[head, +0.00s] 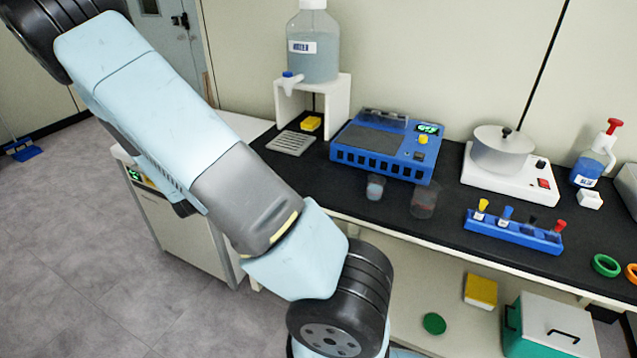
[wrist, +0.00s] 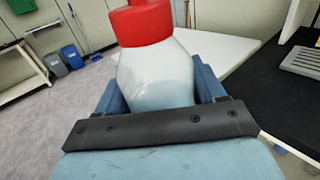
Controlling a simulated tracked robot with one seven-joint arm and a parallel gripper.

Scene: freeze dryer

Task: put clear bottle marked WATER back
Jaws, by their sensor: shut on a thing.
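In the wrist view my gripper (wrist: 156,88) is shut around a clear, rounded bottle (wrist: 155,68) with a red cap. Its blue fingers stand on both sides of the bottle, and the bottle holds pale liquid. No label shows on the side facing the wrist camera, so I cannot read WATER on it. The bottle is in front of a white top surface (wrist: 228,55); I cannot tell whether it touches it. In the head view my arm hides the held bottle and most of my gripper.
A large labelled jug (head: 314,50) stands on a white stand (head: 340,100) with a tap. The black bench holds a blue device (head: 383,145), a hotplate with a pot (head: 503,150), a blue tube rack (head: 512,235) and a blue pump bottle (head: 592,165). Two small cups stand near the bench's front.

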